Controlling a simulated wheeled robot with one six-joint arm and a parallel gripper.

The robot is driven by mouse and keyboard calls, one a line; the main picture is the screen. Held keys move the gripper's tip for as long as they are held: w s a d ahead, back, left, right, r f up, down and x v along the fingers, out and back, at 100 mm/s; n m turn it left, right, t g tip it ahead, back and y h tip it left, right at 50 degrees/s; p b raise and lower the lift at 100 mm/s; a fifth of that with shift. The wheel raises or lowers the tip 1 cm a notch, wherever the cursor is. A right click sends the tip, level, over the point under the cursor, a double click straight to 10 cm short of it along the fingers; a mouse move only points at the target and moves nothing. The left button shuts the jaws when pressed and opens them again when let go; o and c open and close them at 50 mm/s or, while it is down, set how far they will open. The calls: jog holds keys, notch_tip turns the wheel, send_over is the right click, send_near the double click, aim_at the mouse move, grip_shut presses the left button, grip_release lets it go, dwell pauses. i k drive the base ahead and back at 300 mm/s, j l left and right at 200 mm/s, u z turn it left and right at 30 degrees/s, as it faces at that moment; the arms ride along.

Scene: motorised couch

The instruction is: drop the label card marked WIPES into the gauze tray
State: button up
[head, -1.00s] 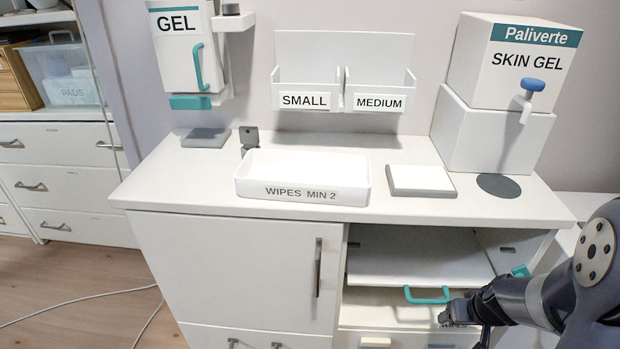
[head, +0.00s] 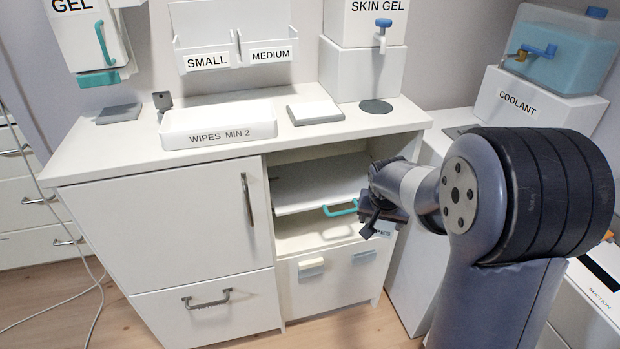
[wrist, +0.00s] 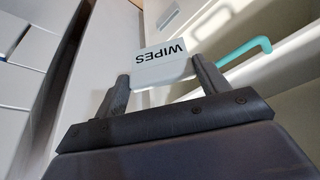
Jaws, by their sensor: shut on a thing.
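My gripper (head: 374,212) is shut on a white card marked WIPES (wrist: 162,64), gripping it between both fingertips in the wrist view. In the head view the card (head: 384,230) shows partly behind the fingers, in front of the cabinet's right edge. No tray with a readable gauze mark is in view. A white tray marked WIPES MIN 2 (head: 218,127) stands on the counter, left of and above my gripper. A white sliding tray with a teal handle (head: 340,210) sits in the open cabinet bay; its mark, if any, cannot be read.
Below the bay is a drawer front (head: 335,282) with two label holders. A closed door (head: 200,215) is left of the bay. SMALL and MEDIUM bins (head: 235,45) hang above the counter. A COOLANT box (head: 540,105) stands to the right, behind my arm.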

aim_at(230, 130)
jog(key=l+u, duration=0.1)
jog(key=u, duration=1)
